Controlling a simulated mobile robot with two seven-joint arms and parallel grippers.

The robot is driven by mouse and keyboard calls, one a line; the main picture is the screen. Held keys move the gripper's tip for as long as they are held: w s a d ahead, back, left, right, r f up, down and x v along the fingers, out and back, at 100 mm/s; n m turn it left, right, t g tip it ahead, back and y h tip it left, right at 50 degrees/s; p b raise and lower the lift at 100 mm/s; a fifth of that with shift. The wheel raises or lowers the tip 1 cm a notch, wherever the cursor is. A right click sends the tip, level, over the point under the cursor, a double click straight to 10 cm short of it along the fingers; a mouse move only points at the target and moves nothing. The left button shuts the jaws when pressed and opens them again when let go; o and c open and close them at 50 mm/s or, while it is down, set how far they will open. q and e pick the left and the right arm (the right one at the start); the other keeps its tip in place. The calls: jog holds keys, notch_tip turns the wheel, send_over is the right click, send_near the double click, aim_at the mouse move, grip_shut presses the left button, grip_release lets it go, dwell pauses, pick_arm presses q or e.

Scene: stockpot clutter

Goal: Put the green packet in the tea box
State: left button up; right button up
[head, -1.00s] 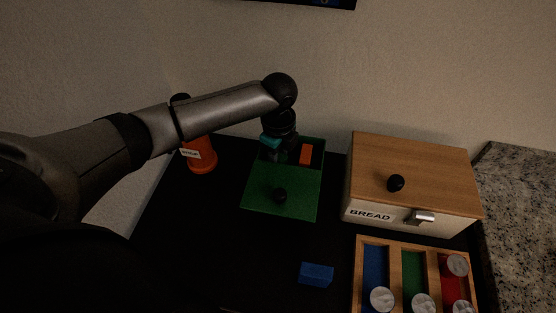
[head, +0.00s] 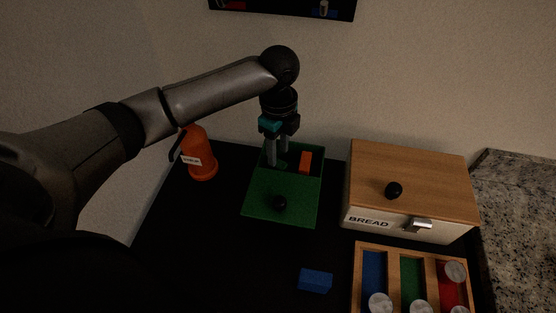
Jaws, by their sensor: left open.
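A small green piece, likely the green packet (head: 282,165), shows in the open compartment, partly hidden by my fingers. My left gripper (head: 278,161) points down over this compartment. Its two fingers are apart, with the tips close to the green piece; I cannot tell if they touch it. An orange packet (head: 305,161) stands in the same compartment, to the right. My right gripper is not in view.
An orange canister (head: 203,166) stands left of the green box. A wooden bread box (head: 414,165) stands to the right. A wooden tray (head: 393,267) with coloured slots and several pale discs lies in front of it. A blue block (head: 315,280) lies on the open dark counter.

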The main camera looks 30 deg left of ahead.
aim_at(278, 163)
pick_arm(q)
jog(key=shift+r, duration=2.4)
